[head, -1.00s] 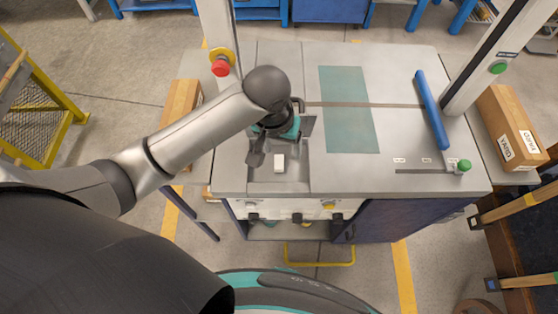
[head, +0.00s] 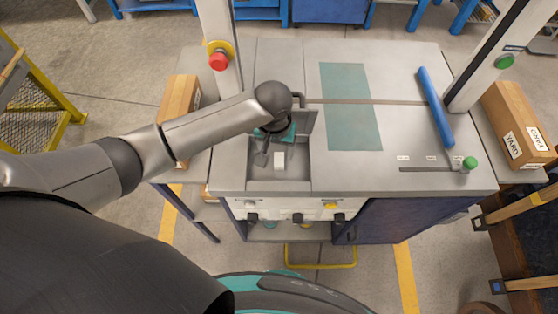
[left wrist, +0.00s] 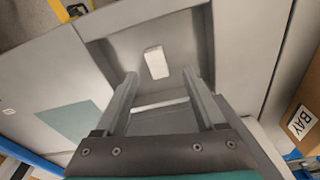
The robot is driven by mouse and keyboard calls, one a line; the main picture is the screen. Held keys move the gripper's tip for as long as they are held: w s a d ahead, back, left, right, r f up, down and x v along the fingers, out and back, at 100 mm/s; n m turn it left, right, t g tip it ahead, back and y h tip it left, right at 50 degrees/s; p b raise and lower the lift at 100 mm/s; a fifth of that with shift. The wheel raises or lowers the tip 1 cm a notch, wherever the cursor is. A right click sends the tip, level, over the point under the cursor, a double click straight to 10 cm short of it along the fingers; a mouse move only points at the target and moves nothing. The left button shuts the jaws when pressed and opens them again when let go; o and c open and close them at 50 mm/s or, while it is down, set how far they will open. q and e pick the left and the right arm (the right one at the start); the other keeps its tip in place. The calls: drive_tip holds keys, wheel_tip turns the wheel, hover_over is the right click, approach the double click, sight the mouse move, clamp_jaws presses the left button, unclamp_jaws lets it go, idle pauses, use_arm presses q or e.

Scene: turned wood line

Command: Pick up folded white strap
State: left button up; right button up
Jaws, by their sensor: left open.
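The folded white strap (head: 279,160) is a small white block lying in a grey recessed tray (head: 304,172) at the left front of the worktable. It also shows whole in the left wrist view (left wrist: 156,62), just beyond the fingertips. My left gripper (left wrist: 160,76) is open and empty, with its two fingers pointing toward the strap and apart from it. In the head view the left gripper (head: 277,147) is over the tray's far part, partly hidden by its own wrist. A thin pale strip (left wrist: 160,106) shows between the fingers. My right gripper is out of view.
The tray walls surround the strap. A red button (head: 219,62) on a post stands behind left. A teal mat (head: 350,105) and a blue bar (head: 436,107) lie to the right. Cardboard boxes flank the table, one at right (head: 518,125). The front middle tabletop is clear.

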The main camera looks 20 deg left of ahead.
sight(279, 159)
use_arm(q)
drive_tip(key=f, duration=0.1)
drive_tip(key=f+b, duration=0.1)
drive_tip(key=f, duration=0.3)
drive_tip(key=shift+w+d+b, duration=0.15)
drive_tip(key=shift+w+b, duration=0.15)
drive_tip(key=shift+w, duration=0.1)
drive_tip(key=shift+r, duration=0.1)
drive_tip(key=shift+c, duration=0.3)
clamp_jaws()
